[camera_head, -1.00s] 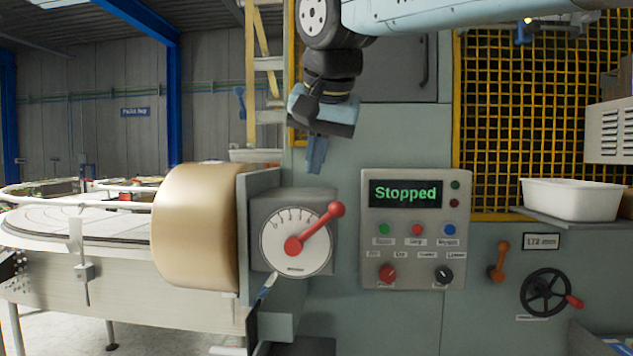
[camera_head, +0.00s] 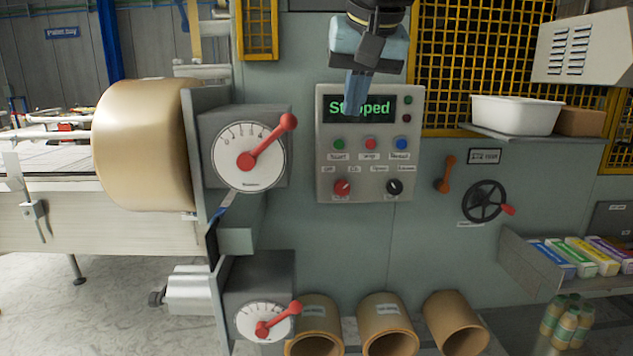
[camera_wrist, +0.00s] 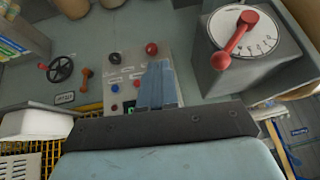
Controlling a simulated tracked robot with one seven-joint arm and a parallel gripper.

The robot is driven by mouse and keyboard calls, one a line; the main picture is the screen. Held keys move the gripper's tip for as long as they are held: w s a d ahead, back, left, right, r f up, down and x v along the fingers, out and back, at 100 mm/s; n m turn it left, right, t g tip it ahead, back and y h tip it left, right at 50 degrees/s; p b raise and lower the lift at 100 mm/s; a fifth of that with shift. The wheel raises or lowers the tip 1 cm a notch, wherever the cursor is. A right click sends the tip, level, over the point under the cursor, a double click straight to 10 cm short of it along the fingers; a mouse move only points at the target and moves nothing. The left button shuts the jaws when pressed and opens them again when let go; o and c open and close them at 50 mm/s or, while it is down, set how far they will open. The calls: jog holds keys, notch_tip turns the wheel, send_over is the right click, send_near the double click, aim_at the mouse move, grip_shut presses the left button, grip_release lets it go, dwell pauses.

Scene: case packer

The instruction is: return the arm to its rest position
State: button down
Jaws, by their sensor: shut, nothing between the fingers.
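My gripper (camera_head: 355,92) hangs at the top of the head view, pointing down, its blue fingers closed together with nothing between them. It appears in front of the upper edge of the control panel (camera_head: 330,170) and hides part of the green "Stopped" display (camera_head: 382,108). In the wrist view my gripper (camera_wrist: 158,72) shows its closed fingers over the panel (camera_wrist: 125,72), which is seen upside down. I cannot tell the exact gap between fingertips and panel.
A dial with a red lever (camera_head: 262,148) and a tan roll (camera_head: 145,145) are on the left. A lower dial (camera_head: 250,322) is beneath. A white bin (camera_head: 515,115) stands on a shelf at right, above a black handwheel (camera_head: 483,200). Yellow mesh (camera_head: 450,60) is behind.

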jog(key=s+d+f, duration=0.4)
jog(key=d+f, duration=0.5)
jog(key=f, duration=0.1)
jog(key=s+d+f+h, duration=0.1)
jog(key=s+d+f, duration=0.3)
jog(key=d+f, duration=0.5)
notch_tip(320, 180, down, 2)
jog(key=shift+f+m+g, duration=0.1)
jog(key=shift+m+g, duration=0.2)
jog(key=shift+d, duration=0.15)
